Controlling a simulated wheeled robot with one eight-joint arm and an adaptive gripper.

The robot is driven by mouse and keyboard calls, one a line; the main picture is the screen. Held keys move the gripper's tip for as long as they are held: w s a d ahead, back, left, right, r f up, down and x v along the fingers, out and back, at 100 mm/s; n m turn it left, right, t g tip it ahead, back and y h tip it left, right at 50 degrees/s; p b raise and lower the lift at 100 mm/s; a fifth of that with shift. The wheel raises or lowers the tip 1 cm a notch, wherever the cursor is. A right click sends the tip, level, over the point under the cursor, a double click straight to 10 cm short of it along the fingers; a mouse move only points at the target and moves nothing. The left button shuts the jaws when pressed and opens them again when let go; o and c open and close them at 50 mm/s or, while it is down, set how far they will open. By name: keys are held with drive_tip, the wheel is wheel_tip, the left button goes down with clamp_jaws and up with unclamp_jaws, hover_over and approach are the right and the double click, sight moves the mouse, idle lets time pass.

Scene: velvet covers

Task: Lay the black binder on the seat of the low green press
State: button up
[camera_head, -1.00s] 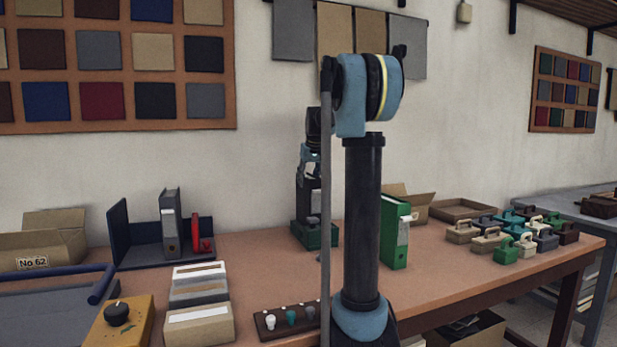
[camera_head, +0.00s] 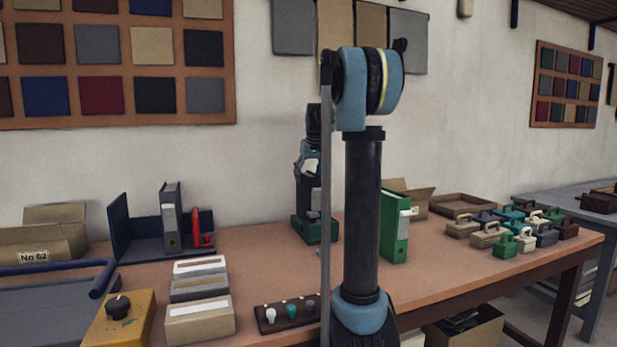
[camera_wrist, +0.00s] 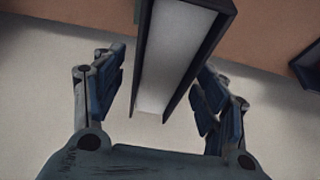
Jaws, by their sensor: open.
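In the wrist view a dark-covered binder (camera_wrist: 182,50) with a pale inside stands between the two fingers of my gripper (camera_wrist: 163,75). It looks like the black binder. The fingers are open, one on each side, with visible gaps to its covers.
A grey binder (camera_head: 171,222) and a red item (camera_head: 198,228) stand in a dark holder at left. A green binder (camera_head: 400,228) stands right of my arm. Boxes (camera_head: 200,318), a yellow control box (camera_head: 118,320) and several handled blocks (camera_head: 505,243) occupy the bench (camera_head: 455,280).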

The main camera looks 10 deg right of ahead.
drive_tip(key=v, duration=1.2)
drive_tip(key=shift+w+r, duration=0.2)
drive_tip(key=shift+r, duration=0.15)
